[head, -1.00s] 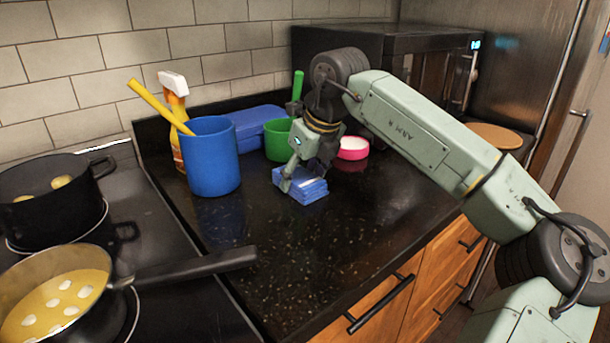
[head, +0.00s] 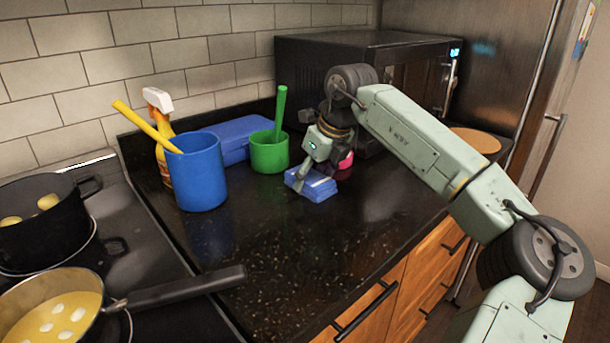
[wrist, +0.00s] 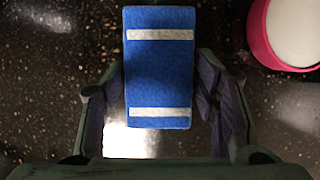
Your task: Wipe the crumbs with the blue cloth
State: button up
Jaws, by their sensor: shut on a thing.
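The blue cloth (head: 316,187), a folded pad with two pale stripes, is on or just above the dark countertop (head: 300,240). My gripper (head: 303,179) is shut on it from above. In the wrist view, the cloth (wrist: 160,65) sits between the two fingers of my gripper (wrist: 160,88), which press on its long sides. Pale specks cover the speckled counter, densest toward the front left in the head view. I cannot tell which are crumbs and which are stone pattern. The counter under the cloth is hidden.
A green cup (head: 269,155) and blue cup (head: 197,175) stand left of my gripper, with a spray bottle (head: 160,105) and blue box (head: 235,135) behind. A pink-rimmed bowl (wrist: 265,40) is close right. The pan handle (head: 185,288) overhangs the counter's left.

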jog(key=shift+w+d, duration=0.25)
jog(key=shift+d, duration=0.05)
jog(key=shift+w+d+r+p, duration=0.1)
jog(key=shift+w+d+p, duration=1)
jog(key=shift+p, duration=0.05)
jog(key=shift+w+d, duration=0.3)
jog(key=shift+w, duration=0.05)
jog(key=shift+r+p, duration=2.4)
jog(key=shift+r, duration=0.55)
